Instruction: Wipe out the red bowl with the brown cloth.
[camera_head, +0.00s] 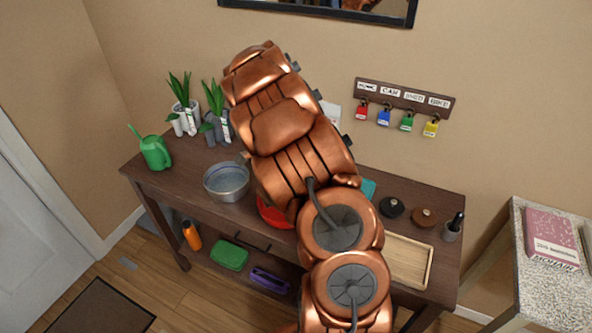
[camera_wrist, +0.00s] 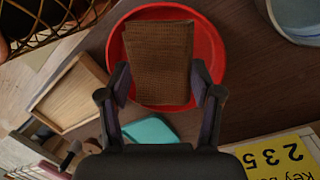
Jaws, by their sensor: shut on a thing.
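The red bowl (camera_head: 272,212) is on the dark wooden table, mostly hidden behind my arm in the head view. In the wrist view, the red bowl (camera_wrist: 215,52) shows as a round rim around the brown cloth (camera_wrist: 160,55). The cloth is a folded, ribbed rectangle over the bowl's middle. My gripper (camera_wrist: 159,82) is shut on the cloth, with one finger at each side of its near end. Whether the cloth touches the bowl's inside cannot be told. The gripper is hidden behind my arm in the head view.
A grey-blue bowl (camera_head: 227,182) stands left of the red bowl. A wooden tray (camera_head: 410,262) and dark round items (camera_head: 391,207) are to the right. A teal item (camera_wrist: 150,130) lies close by. A green watering can (camera_head: 155,152) and potted plants (camera_head: 184,110) stand at far left.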

